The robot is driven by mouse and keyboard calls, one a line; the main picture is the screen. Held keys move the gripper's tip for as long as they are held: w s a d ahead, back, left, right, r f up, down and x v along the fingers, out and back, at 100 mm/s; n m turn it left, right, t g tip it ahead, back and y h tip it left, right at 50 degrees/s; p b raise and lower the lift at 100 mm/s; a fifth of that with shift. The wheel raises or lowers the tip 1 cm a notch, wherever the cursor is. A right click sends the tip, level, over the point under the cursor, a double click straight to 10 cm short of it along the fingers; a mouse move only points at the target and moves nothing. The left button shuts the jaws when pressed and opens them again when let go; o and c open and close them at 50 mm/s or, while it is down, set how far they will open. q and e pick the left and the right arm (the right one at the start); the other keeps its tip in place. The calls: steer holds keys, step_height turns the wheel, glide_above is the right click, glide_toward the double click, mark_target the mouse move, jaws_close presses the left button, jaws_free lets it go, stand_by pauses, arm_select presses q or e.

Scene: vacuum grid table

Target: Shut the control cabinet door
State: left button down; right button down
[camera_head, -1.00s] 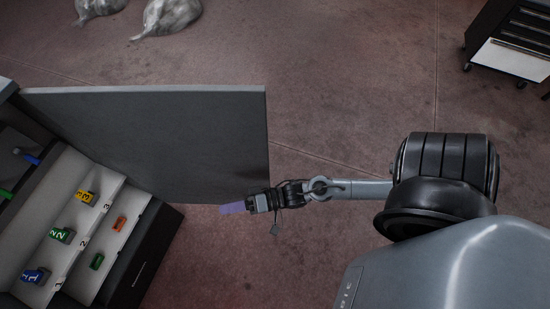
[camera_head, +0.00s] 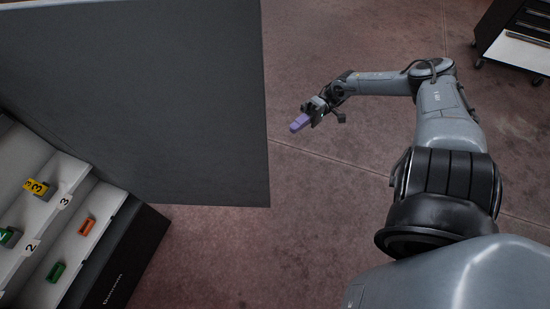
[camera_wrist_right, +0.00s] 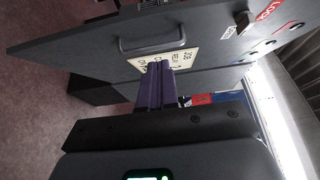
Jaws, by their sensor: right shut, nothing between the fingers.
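The control cabinet door (camera_head: 140,100) is a large dark grey panel standing open at the upper left of the head view. The cabinet (camera_head: 125,262) is below it at the lower left, its inside visible. My right gripper (camera_head: 300,122) is shut and empty, with purple fingers, to the right of the door's free edge and apart from it in the head view. In the right wrist view, its fingers (camera_wrist_right: 154,88) point toward a grey panel with a handle (camera_wrist_right: 152,38), a paper label (camera_wrist_right: 165,62) and a red tag. My left gripper is out of view.
Numbered shelves (camera_head: 50,215) in the cabinet hold small yellow, green and orange blocks. A dark wheeled cart (camera_head: 512,45) stands at the upper right. The floor (camera_head: 330,185) between the door and my right arm is clear.

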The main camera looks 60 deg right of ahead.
steer(key=s+a+x, duration=0.1)
steer(key=s+x, duration=0.1)
steer(key=x, duration=1)
steer(key=shift+s+a, duration=0.2)
steer(key=shift+a, duration=0.15)
